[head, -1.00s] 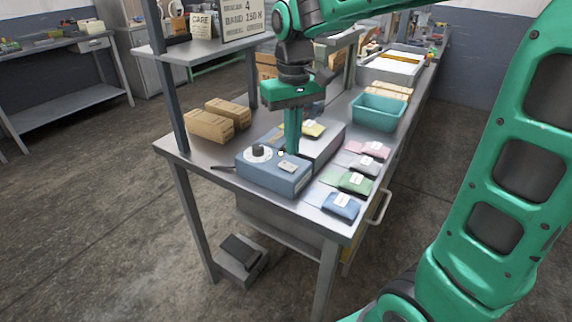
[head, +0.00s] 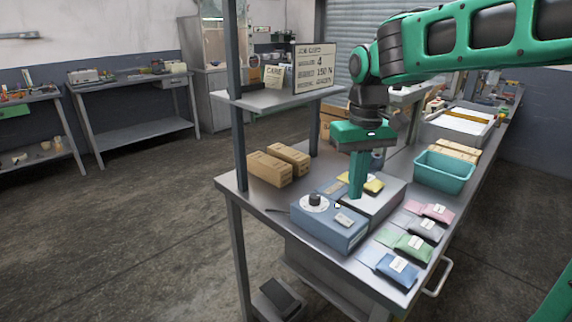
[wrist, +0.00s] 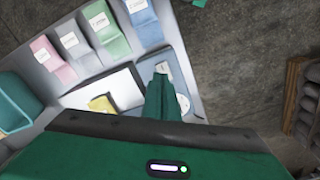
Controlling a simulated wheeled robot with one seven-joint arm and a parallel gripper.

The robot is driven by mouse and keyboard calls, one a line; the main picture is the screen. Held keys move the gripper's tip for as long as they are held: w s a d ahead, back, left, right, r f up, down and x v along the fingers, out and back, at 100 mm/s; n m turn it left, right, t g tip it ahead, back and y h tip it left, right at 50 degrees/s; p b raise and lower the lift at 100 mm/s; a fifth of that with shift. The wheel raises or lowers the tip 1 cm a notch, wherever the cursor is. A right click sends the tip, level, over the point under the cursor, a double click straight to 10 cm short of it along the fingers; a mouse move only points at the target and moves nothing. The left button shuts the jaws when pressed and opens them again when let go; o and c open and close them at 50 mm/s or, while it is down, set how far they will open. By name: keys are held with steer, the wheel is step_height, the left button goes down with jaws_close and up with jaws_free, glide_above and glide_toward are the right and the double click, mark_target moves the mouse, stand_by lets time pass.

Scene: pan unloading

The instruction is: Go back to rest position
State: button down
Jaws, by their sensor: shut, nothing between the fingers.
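My gripper (head: 356,194) hangs fingers-down over the workbench, its fingers together and holding nothing. It is above the seam between a blue box with a dial (head: 330,228) and a grey-white platform (head: 384,205). I cannot tell the exact gap below the fingertips. In the wrist view the fingers (wrist: 161,92) show dark green and closed, partly hiding the blue box. A yellow packet (head: 374,185) lies on the platform, just behind the fingers in the head view.
Pink, grey, green and blue packets (head: 397,268) lie along the bench's right edge. A teal bin (head: 444,172) stands farther back, and cardboard boxes (head: 268,169) stand at the left. A post (head: 238,100) and shelf with a sign (head: 315,67) rise at the left.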

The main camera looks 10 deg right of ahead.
steer(key=s+d+f+m, duration=0.3)
steer(key=s+d+f, duration=0.2)
steer(key=s+d, duration=0.3)
steer(key=s+d+f+m, duration=0.4)
steer(key=s+d, duration=0.4)
steer(key=s, duration=0.7)
steer(key=shift+d+f, duration=0.35)
steer(key=shift+d, duration=0.05)
steer(key=shift+w+f, duration=0.25)
steer(key=shift+w, duration=0.3)
steer(key=shift+d, duration=0.1)
